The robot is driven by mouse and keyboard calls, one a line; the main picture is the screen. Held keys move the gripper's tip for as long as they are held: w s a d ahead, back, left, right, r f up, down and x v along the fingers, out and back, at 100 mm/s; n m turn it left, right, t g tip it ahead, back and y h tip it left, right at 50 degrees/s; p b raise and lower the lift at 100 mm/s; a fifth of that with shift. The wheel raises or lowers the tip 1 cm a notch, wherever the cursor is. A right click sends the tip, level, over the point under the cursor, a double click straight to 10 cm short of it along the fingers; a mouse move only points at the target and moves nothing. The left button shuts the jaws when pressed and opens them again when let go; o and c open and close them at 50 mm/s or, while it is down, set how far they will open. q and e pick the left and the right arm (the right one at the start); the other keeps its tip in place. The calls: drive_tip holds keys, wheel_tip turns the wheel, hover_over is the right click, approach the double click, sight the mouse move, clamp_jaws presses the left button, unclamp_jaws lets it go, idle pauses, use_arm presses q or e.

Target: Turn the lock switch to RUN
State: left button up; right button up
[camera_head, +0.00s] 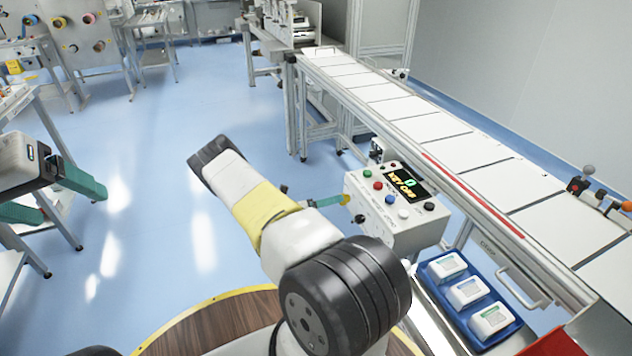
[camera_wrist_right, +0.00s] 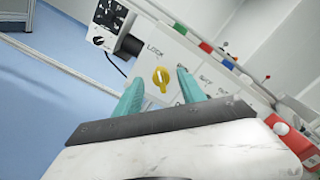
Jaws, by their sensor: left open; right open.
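The lock switch is a yellow key-shaped knob (camera_wrist_right: 161,78) on the side face of the grey-white control box (camera_wrist_right: 203,72), below the word LOCK. In the head view the box (camera_head: 412,236) has a display (camera_head: 403,181) that appears to read "KEY OFF". My right gripper (camera_wrist_right: 159,80) is open, with one teal finger on each side of the knob in the wrist picture. Whether they touch it I cannot tell. In the head view its teal finger (camera_head: 326,201) reaches the box's left face. My left gripper (camera_head: 72,202) is open and empty over the floor, far left.
The box top has several coloured buttons. A conveyor table (camera_head: 435,127) runs behind the box. A blue tray (camera_head: 487,337) with white packs stands to its right. A black-and-white device with a dial (camera_wrist_right: 110,25) is beside the box.

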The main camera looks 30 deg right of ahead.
drive_tip(key=shift+s+d, duration=0.2)
drive_tip(key=shift+d, duration=1.4)
clamp_jaws()
